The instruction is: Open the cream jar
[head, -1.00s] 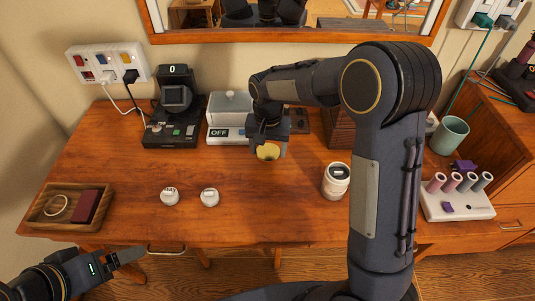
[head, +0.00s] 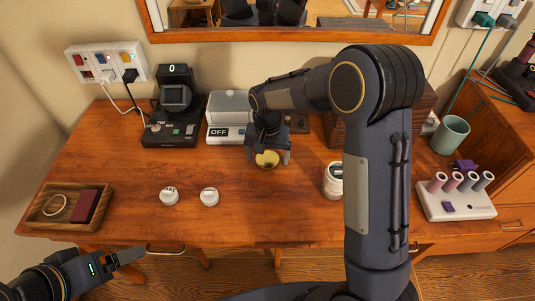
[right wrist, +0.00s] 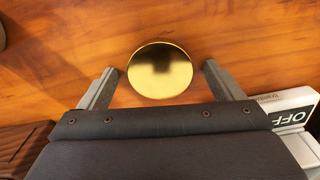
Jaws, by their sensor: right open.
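A round, shiny gold top, apparently the lid of the cream jar (head: 267,159), shows on the wooden desk under my right gripper (head: 268,155). In the right wrist view the gold lid (right wrist: 160,70) lies between the spread fingertips of my right gripper (right wrist: 162,78), with a gap on each side. The jar's body below the lid is hidden. My right gripper is open and empty. My left gripper (head: 128,256) is at the lower left, in front of the desk and away from the jar; its jaw gap cannot be made out.
A scale (head: 228,133) marked OFF stands behind the jar, with a black device (head: 174,115) left of it. Two small white round items (head: 209,197) and a wooden tray (head: 45,217) lie to the left. A white jar (head: 331,181) stands to the right, partly behind my arm.

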